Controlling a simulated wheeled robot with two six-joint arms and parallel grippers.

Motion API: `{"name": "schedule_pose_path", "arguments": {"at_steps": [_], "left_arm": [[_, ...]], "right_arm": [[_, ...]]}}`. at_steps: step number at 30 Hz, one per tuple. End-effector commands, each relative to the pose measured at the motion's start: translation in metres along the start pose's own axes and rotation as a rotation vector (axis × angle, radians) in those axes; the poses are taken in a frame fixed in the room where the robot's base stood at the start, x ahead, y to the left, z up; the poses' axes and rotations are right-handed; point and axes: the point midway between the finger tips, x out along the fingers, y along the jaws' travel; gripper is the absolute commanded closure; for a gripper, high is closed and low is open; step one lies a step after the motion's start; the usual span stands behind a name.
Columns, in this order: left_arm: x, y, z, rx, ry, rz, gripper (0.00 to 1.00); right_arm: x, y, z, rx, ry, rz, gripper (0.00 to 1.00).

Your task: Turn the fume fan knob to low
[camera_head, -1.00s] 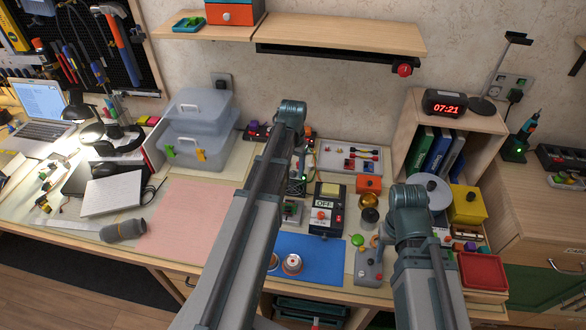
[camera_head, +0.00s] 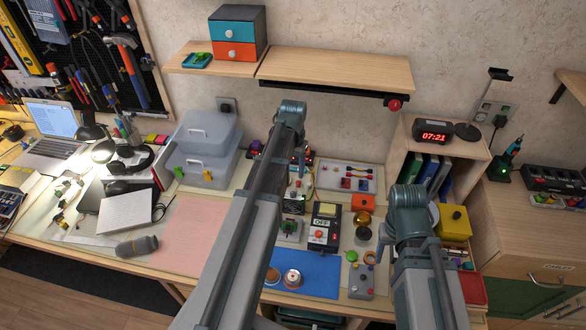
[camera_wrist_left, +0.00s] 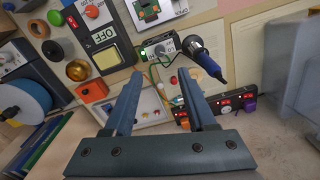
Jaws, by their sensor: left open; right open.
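The left gripper (camera_wrist_left: 158,79) is open and empty in the left wrist view, above the bench items.
The wooden shelf (camera_head: 335,68) overhangs the bench. A cubby with a clock (camera_head: 432,131) stands at the right. A switch box marked OFF (camera_head: 323,228), a soldering iron (camera_wrist_left: 203,55) and clear bins (camera_head: 201,160) crowd the bench. The wall below the shelf is mostly free.

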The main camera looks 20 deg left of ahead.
Motion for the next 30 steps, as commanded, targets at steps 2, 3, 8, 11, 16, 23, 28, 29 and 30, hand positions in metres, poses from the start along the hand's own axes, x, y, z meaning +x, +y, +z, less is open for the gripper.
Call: {"name": "schedule_pose_path", "arguments": {"at_steps": [2, 3, 8, 11, 16, 23, 28, 29, 30], "left_arm": [[-0.018, 0.0, 0.0, 0.0, 0.0, 0.0, 0.44], [-0.021, 0.0, 0.0, 0.0, 0.0, 0.0, 0.44], [-0.028, 0.0, 0.0, 0.0, 0.0, 0.0, 0.44], [-0.027, 0.0, 0.0, 0.0, 0.0, 0.0, 0.44], [-0.026, 0.0, 0.0, 0.0, 0.0, 0.0, 0.44], [-0.026, 0.001, 0.0, 0.001, 0.0, 0.0, 0.44], [-0.021, 0.044, 0.02, 0.048, -0.009, -0.009, 0.44], [-0.02, 0.058, 0.027, 0.065, -0.012, -0.013, 0.44], [-0.017, 0.079, 0.038, 0.088, -0.016, -0.02, 0.44]], "right_arm": [[-0.018, 0.002, 0.001, -0.001, 0.0, 0.0, 0.41], [-0.021, 0.002, 0.001, -0.001, 0.0, 0.0, 0.41], [-0.028, 0.003, 0.002, -0.001, 0.0, 0.0, 0.41], [-0.027, 0.003, 0.002, -0.001, 0.0, 0.0, 0.41], [-0.026, 0.003, 0.002, -0.001, 0.0, 0.0, 0.41], [-0.026, 0.003, 0.002, -0.001, 0.0, 0.0, 0.41], [-0.021, 0.002, 0.001, -0.001, 0.0, 0.0, 0.41], [-0.019, 0.002, 0.001, -0.001, 0.0, 0.0, 0.41], [-0.017, 0.002, 0.001, -0.001, 0.0, 0.0, 0.41]]}}
